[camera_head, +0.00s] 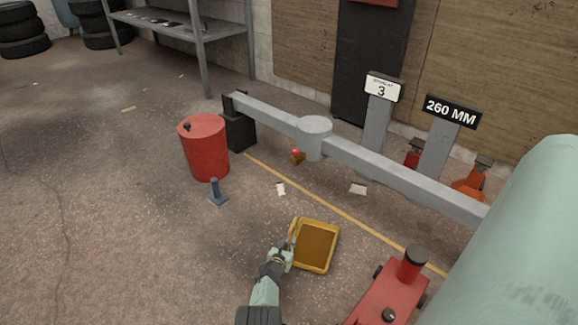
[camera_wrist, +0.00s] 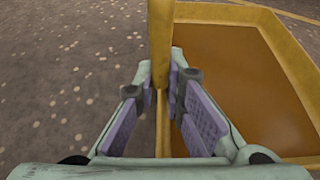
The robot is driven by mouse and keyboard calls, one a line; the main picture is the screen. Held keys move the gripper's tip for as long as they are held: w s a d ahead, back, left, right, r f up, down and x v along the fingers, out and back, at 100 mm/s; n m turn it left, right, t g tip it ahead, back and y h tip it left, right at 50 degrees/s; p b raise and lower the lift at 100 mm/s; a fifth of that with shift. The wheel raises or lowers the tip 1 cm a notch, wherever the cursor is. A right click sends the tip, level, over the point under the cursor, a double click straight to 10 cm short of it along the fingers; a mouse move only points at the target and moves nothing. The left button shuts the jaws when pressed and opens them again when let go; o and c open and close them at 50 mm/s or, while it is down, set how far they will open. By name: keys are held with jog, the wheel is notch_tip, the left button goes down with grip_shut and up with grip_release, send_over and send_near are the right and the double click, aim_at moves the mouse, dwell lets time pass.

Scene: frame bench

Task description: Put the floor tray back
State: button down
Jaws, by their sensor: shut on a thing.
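The floor tray (camera_head: 335,246) is a shallow yellow tray with a brown inside, on the concrete floor in front of the grey beam. A yellow handle (camera_head: 293,232) stands up along its left side. My gripper (camera_head: 287,256) is at that left side, its fingers around the handle. In the wrist view, my gripper (camera_wrist: 170,100) has its two purple pads on either side of the yellow handle bar (camera_wrist: 160,45), with the tray's rim (camera_wrist: 225,12) to the right. I cannot tell whether the tray touches the floor.
A red drum (camera_head: 206,150) and a small blue-grey stand (camera_head: 217,194) are left of the tray. A red jack (camera_head: 390,292) is close on its right. The grey beam (camera_head: 360,157) crosses behind, past a yellow floor line (camera_head: 335,205). Floor at left is clear.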

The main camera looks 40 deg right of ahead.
jog(key=shift+f, duration=0.15)
jog(key=c, duration=1.7)
grip_release()
jog(key=shift+r, duration=0.35)
jog(key=p+v, duration=1.1)
jog(key=shift+r, duration=0.1)
jog(key=shift+s+a+p, duration=0.25)
jog(key=shift+a+p, duration=0.2)
jog(key=shift+p, duration=0.05)
